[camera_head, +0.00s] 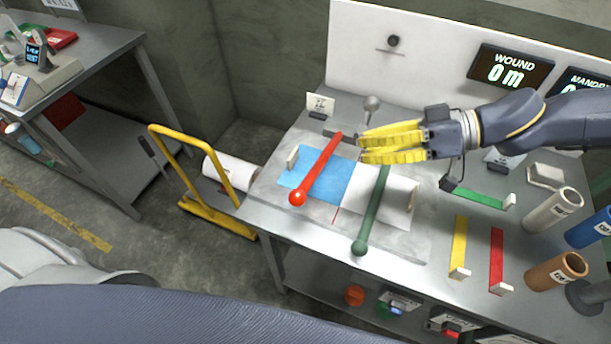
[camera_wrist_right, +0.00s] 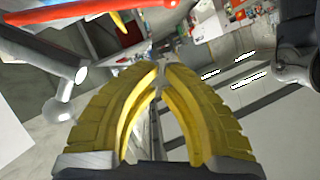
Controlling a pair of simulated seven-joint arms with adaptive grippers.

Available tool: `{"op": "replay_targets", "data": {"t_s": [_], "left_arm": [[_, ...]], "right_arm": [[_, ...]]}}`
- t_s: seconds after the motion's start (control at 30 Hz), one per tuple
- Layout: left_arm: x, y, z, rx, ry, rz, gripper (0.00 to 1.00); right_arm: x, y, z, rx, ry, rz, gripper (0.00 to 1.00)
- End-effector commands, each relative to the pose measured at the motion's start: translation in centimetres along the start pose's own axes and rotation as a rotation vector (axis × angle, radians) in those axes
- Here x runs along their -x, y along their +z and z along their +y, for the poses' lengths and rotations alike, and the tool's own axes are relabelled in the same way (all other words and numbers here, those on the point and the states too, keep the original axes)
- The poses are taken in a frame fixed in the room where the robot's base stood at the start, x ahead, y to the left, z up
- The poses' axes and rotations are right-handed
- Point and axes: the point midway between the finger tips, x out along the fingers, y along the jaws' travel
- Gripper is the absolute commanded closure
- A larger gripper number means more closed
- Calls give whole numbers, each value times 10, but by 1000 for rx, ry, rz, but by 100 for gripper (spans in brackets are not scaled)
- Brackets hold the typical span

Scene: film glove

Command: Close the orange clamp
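The orange clamp, a red-orange bar (camera_head: 319,168) with a ball at its near end, extends over the blue sheet (camera_head: 300,181) on the bench board. I cannot tell whether it touches the sheet. A red-orange bar (camera_wrist_right: 75,9) also crosses the top left of the right wrist view. A dark green bar clamp (camera_head: 372,215) extends over the white sheet (camera_head: 397,190) to its right. My right gripper (camera_head: 363,148) has yellow fingers, with tips close together and nothing visible between them. It is just right of the orange bar's far end. My left gripper is not in view.
A grey knob (camera_head: 371,103) stands behind the right gripper. A yellow cart (camera_head: 187,165) stands left of the bench.

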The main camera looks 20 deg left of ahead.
Motion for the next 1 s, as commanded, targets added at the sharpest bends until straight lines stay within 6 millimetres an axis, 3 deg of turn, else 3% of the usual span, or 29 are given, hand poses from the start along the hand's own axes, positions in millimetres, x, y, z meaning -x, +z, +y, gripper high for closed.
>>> {"op": "replay_targets", "data": {"t_s": [0.27,0.8,1.0], "left_arm": [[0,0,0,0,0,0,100],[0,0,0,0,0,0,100],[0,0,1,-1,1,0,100]], "right_arm": [[-7,11,-4,-85,-6,-25,100],[-97,13,-5,-82,-8,-24,100],[-112,28,-6,-83,-6,-22,100]]}}
